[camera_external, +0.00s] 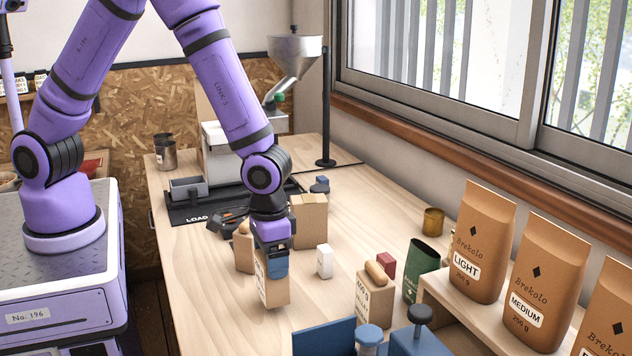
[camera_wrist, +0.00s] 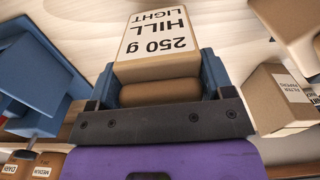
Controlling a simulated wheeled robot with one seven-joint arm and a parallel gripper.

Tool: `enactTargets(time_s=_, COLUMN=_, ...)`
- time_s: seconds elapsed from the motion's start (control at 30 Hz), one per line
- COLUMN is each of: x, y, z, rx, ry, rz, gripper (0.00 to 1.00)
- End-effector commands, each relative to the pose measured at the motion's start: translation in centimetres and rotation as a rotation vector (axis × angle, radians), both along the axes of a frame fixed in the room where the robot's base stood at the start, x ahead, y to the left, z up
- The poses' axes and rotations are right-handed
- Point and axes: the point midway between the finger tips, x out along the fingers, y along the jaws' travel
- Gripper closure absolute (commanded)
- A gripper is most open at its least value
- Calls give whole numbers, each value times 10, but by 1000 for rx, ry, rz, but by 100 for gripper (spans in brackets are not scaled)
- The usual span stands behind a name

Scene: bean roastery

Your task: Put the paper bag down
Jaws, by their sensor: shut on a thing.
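The paper bag (camera_external: 274,291) is tan with a white label and hangs upright below my gripper (camera_external: 277,263) over the front part of the wooden table. In the wrist view, my gripper's blue fingers (camera_wrist: 160,88) are closed on both sides of the bag's rolled top. The bag (camera_wrist: 160,65) there has a label reading HILL, LIGHT and 250 g. The bag's base is near the tabletop (camera_external: 215,310), but I cannot tell whether it touches.
Another tan bag (camera_external: 243,252) and a larger tan box (camera_external: 311,220) stand close behind. A white box (camera_external: 324,262) and a labelled bag (camera_external: 374,300) stand to the right. Blue containers (camera_external: 325,338) are in front. The table's left front is clear.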

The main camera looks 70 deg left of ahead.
Motion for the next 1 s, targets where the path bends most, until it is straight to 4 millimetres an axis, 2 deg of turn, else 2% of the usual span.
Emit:
enactTargets(time_s=0.1, x=0, y=0, z=-15, rx=1, ry=1, rz=0, gripper=57)
enactTargets(time_s=0.5, x=0, y=0, z=-20, rx=0, ry=0, rz=0, gripper=57)
enactTargets(time_s=0.53, x=0, y=0, z=-20, rx=0, ry=0, rz=0, gripper=21)
enactTargets(time_s=0.6, x=0, y=0, z=-19, rx=0, ry=0, rz=0, gripper=5)
enactTargets(time_s=0.63, x=0, y=0, z=-19, rx=0, ry=0, rz=0, gripper=0)
enactTargets(time_s=0.87, x=0, y=0, z=-19, rx=0, ry=-1, rz=0, gripper=0)
enactTargets(time_s=1.0, x=0, y=0, z=-12, rx=-1, ry=-2, rz=0, gripper=0)
